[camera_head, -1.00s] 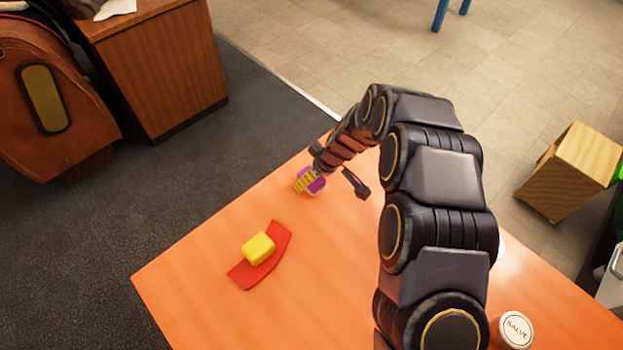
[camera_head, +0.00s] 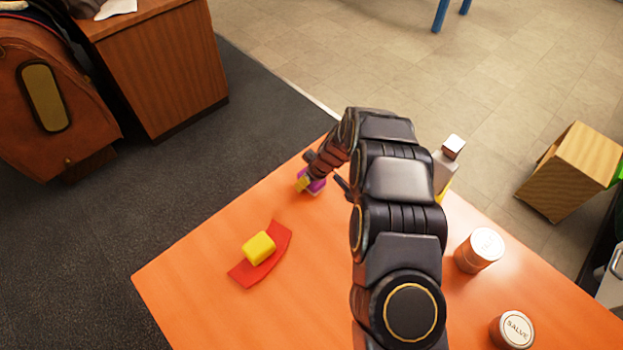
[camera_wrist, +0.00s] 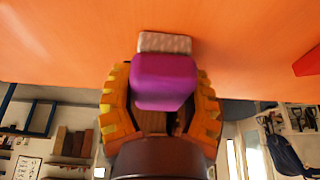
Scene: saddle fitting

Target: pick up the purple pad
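The purple pad (camera_wrist: 164,80) is a rounded block with a pale, textured layer (camera_wrist: 165,42) on the table side. In the wrist view it sits between the two yellow ribbed fingers of my gripper (camera_wrist: 163,98), with no clear gap on either side. In the head view the pad (camera_head: 317,184) is near the table's far edge, partly covered by a yellow finger and my wrist. My gripper (camera_head: 311,182) is low over the table around it. I cannot tell whether the pad touches the table.
A yellow block (camera_head: 258,247) lies on a curved red strip (camera_head: 278,241) on the orange table (camera_head: 215,255). On the right stand a salve jar (camera_head: 514,329), another lidded jar (camera_head: 480,249) and a bottle (camera_head: 446,172). The table between the red strip and the pad is clear.

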